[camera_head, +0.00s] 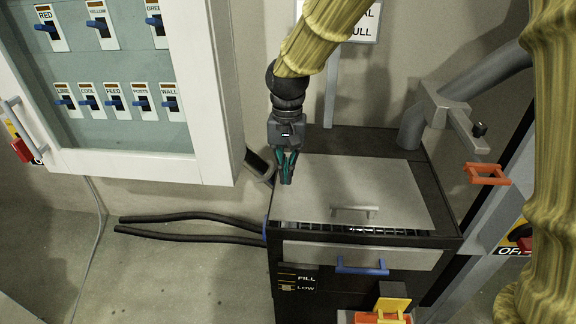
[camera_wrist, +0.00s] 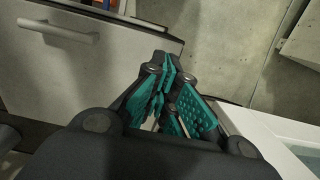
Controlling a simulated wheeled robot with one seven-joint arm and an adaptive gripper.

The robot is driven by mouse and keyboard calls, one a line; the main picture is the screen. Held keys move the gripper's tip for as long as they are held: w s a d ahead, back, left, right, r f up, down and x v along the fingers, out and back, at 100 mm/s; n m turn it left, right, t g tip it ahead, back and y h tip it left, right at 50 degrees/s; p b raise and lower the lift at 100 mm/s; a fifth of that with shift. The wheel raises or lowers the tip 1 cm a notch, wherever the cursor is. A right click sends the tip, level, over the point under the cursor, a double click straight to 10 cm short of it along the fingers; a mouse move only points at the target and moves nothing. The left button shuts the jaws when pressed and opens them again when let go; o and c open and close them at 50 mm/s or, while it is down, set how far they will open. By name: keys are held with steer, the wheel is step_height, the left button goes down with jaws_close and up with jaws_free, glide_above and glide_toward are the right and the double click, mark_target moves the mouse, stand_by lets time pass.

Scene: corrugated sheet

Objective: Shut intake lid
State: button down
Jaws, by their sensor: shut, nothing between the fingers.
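The intake lid (camera_head: 365,188) is a flat grey panel with a bar handle (camera_head: 353,211) near its front edge, on top of a black box. A dark slotted grille strip (camera_head: 350,229) shows along the lid's front edge; I cannot tell how far the lid is raised. In the wrist view a light grey panel (camera_wrist: 70,75) with a bar handle (camera_wrist: 58,32) fills the upper left. My gripper (camera_head: 287,176) points down by the lid's left edge in the head view, teal fingers together and empty. Its fingers (camera_wrist: 178,100) also show in the wrist view; contact with the lid is unclear.
A glass-fronted switch cabinet (camera_head: 120,165) hangs at the left. The black box's front (camera_head: 330,277) carries a blue handle (camera_head: 361,266). A grey pipe (camera_head: 480,77) with an orange-handled clamp (camera_head: 487,174) stands at the right. Black hoses (camera_head: 185,217) run along the floor at the left.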

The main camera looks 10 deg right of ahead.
steer(key=p, duration=0.3)
glide_toward(285, 216)
step_height(285, 216, down, 5)
steer(key=shift+s+a, duration=0.1)
steer(key=shift+s+f, duration=0.2)
steer(key=shift+f, duration=0.35)
steer(key=shift+f, duration=0.1)
steer(key=shift+s+a+f+b, duration=0.15)
steer(key=shift+f+b, duration=0.15)
steer(key=shift+f, duration=0.6)
steer(key=shift+s+f+b, duration=0.1)
steer(key=shift+f+b, duration=0.2)
steer(key=shift+f, duration=0.55)
step_height(285, 216, up, 4)
steer(key=p, duration=0.3)
steer(key=shift+r, duration=0.25)
step_height(285, 216, up, 9)
steer(key=b, duration=0.2)
steer(key=shift+r, duration=0.25)
